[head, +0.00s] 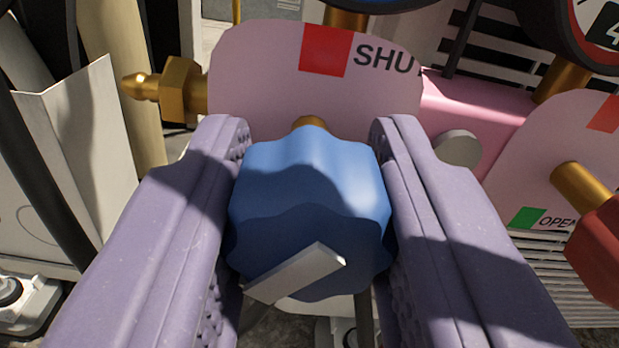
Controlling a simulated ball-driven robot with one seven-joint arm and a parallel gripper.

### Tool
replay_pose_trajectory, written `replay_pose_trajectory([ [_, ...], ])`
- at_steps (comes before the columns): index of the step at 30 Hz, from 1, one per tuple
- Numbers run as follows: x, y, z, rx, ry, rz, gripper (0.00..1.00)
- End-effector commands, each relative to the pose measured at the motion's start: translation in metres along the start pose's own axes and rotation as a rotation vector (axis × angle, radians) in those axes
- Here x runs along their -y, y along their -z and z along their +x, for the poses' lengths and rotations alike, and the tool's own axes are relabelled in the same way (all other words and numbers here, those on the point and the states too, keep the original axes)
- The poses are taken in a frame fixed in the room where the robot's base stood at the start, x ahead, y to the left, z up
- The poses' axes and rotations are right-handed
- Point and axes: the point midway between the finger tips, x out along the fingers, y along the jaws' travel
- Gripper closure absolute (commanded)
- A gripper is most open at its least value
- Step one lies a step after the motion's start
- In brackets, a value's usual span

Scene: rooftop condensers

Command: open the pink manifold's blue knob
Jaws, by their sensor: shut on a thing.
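The blue knob (310,185) is in the middle of the head view, a fluted knob on a brass stem. A pale pointer bar (296,274) on its front face slants up to the right. My gripper (311,150) has its two purple fingers on the left and right sides of the knob, shut on it. Behind it is the pink manifold (470,120) with a pink plate (255,75) that carries a red square and the letters "SHU"; the rest of the word is cut off from view. The lower part of this plate is mostly hidden by the knob and fingers.
A red knob (600,245) on a brass stem stands at the right edge, by a second plate (530,150) marked green "OPEN". A brass fitting (165,88) sticks out left. Gauges (590,35) hang along the top. Pale pipes and a metal panel (75,160) stand at the left.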

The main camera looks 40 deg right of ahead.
Motion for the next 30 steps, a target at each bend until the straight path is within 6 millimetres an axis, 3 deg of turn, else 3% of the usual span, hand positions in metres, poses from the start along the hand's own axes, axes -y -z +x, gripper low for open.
replay_pose_trajectory([
  [15, -0.0003, -0.0029, -0.0022, 0.007, 0.003, -0.401, 0.95],
  [30, -0.0011, -0.0027, -0.0025, 0.008, 0.002, -0.520, 0.95],
])
